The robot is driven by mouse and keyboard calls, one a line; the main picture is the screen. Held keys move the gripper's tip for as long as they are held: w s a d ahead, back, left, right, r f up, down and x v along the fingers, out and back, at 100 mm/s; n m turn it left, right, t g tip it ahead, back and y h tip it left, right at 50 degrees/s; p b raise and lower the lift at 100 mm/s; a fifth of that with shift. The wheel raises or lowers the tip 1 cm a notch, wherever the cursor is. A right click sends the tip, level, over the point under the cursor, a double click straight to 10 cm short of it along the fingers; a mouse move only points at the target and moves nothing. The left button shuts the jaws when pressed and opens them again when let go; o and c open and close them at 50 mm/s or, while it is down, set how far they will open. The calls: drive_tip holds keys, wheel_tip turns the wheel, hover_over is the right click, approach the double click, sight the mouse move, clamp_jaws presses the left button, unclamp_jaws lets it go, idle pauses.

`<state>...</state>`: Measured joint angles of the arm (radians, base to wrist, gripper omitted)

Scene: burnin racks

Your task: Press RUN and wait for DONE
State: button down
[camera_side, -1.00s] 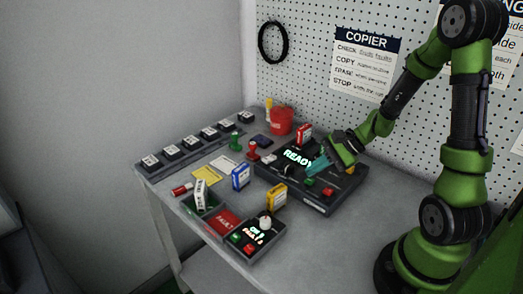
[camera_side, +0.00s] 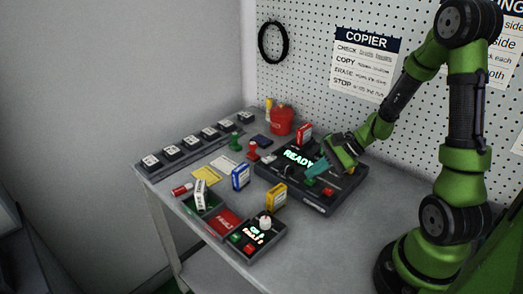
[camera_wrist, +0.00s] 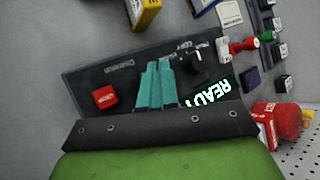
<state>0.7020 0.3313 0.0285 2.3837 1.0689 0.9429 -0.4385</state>
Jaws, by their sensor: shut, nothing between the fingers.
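The dark copier box (camera_side: 318,207) stands on the bench with its display (camera_side: 296,157) lit READY. The display also shows in the wrist view (camera_wrist: 210,93). A red button (camera_side: 327,191) is on the box's front part; it shows in the wrist view (camera_wrist: 105,97) left of my fingers. A green button seen earlier beside it is now hidden by my fingers or nearly so. My gripper (camera_side: 312,175) is shut and empty, its teal fingertips low over the box between the display and red button. I cannot tell whether they touch a button.
A red cartridge (camera_side: 304,134) stands at the box's back. Blue (camera_side: 240,177) and yellow (camera_side: 276,197) cartridges stand in front. A small control box (camera_side: 262,255) with a white knob and trays (camera_side: 217,232) lies at the front.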

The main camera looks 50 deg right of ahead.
sight(314, 180)
drive_tip(key=shift+f, duration=0.5)
idle(0.7)
drive_tip(key=shift+r, duration=0.9)
drive_tip(key=shift+r, duration=2.5)
